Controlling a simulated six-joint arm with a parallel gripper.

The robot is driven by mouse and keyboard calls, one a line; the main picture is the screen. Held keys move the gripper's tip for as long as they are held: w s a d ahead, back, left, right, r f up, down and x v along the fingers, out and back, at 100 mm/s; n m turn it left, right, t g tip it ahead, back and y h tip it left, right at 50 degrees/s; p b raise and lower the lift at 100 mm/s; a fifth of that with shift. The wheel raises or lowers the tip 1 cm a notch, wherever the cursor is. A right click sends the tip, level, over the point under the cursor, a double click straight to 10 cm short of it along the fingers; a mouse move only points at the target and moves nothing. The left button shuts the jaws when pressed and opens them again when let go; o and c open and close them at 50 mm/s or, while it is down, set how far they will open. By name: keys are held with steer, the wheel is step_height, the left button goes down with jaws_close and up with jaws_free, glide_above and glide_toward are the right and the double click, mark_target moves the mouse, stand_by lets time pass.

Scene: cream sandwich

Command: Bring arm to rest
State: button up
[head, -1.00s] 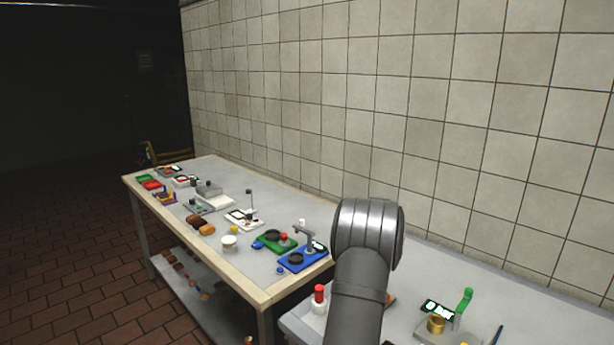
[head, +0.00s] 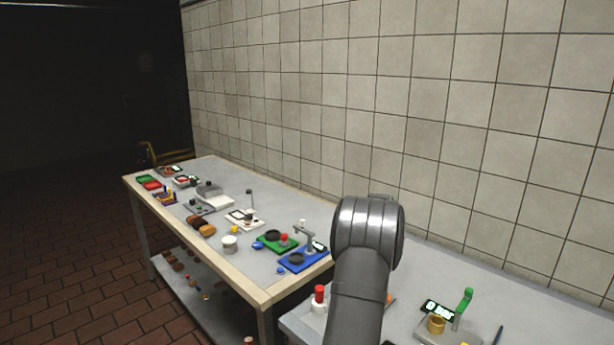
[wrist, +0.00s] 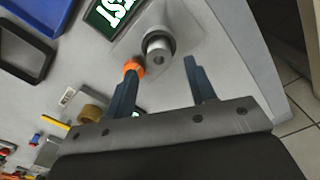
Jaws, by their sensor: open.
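My arm (head: 362,255) stands at the lower middle of the head view, and my gripper is hidden behind it or out of frame there. In the wrist view my gripper (wrist: 160,72) is open, with its two dark blue fingers apart and nothing between them. A grey cylindrical post (wrist: 158,45) on a grey base lies beyond the fingertips. An orange-ended object (wrist: 134,67) shows at the tip of the left finger; I cannot tell if they touch.
A long table (head: 285,215) with small coloured stations runs to the back left. The nearer table (head: 560,300) holds a red-topped item (head: 319,294), a brass cup (head: 436,324) and a green handle (head: 465,298). The wrist view shows dark and blue trays (wrist: 22,50) and a table edge (wrist: 256,60).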

step_height(320, 180, up, 8)
step_height(320, 180, down, 12)
steer(key=shift+f, duration=0.2)
steer(key=r, duration=0.5)
steer(key=shift+s+d, duration=0.15)
steer(key=shift+d, duration=0.05)
steer(key=s+d+r, duration=0.4)
steer(key=s+d, duration=0.2)
steer(key=s, duration=0.4)
steer(key=s+d+r, duration=0.3)
steer(key=s+d, duration=0.4)
steer(key=s, duration=0.2)
steer(key=s+a+f, duration=0.1)
steer(key=s+f, duration=0.1)
steer(key=s, duration=2.3)
steer(key=w+a+f, duration=0.2)
steer(key=w+f, duration=0.2)
steer(key=w, duration=0.2)
steer(key=shift+w+f, duration=0.15)
